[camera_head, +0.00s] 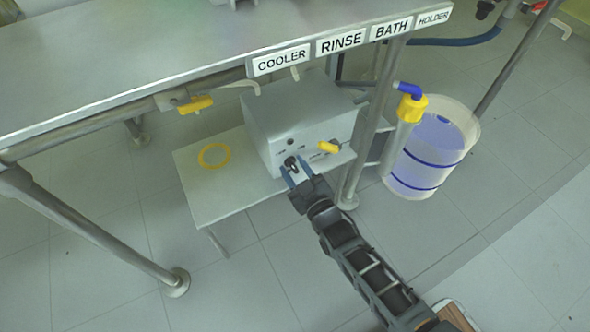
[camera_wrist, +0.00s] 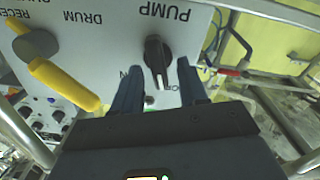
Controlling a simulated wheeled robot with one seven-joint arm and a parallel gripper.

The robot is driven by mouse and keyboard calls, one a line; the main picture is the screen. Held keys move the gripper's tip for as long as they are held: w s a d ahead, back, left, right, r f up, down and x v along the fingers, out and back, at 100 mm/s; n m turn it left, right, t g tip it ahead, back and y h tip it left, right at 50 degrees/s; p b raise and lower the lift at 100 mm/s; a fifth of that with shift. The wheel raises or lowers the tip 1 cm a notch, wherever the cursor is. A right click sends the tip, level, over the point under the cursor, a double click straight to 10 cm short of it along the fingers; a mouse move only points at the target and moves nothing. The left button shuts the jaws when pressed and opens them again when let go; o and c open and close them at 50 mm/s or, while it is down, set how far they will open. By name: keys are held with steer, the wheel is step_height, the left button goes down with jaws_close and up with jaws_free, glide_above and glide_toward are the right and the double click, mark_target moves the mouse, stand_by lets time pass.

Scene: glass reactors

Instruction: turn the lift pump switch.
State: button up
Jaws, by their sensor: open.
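The lift pump switch is a black rotary knob (camera_wrist: 156,58) on a white box front, under the label "PUMP" in the wrist view, where the text reads upside down or tilted. It also shows as a small dark knob (camera_head: 290,161) on the box (camera_head: 300,125) in the head view. My gripper (camera_wrist: 158,78) is open, with one blue-grey finger on each side of the knob's lower part. Whether the fingers touch the knob I cannot tell. A small indicator (camera_wrist: 149,100) shows below the knob, partly near the gripper body.
A yellow-handled valve (camera_wrist: 62,82) sits left of the knob in the wrist view, near "DRUM". A low bench (camera_head: 200,185) bears the box. A table (camera_head: 130,60) overhangs it, with a leg (camera_head: 362,145) close to my arm. A drum (camera_head: 432,150) stands right.

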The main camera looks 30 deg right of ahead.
jaws_close()
stand_by(0.4)
stand_by(0.4)
steer(key=m, duration=0.5)
steer(key=shift+d+m+b, duration=0.25)
steer(key=shift+m+b, duration=0.15)
steer(key=m, duration=0.3)
steer(key=m+b, duration=0.1)
steer(key=m, duration=0.1)
steer(key=shift+d+f, duration=0.1)
steer(key=shift+d, duration=0.2)
steer(key=shift+m, duration=0.4)
jaws_free()
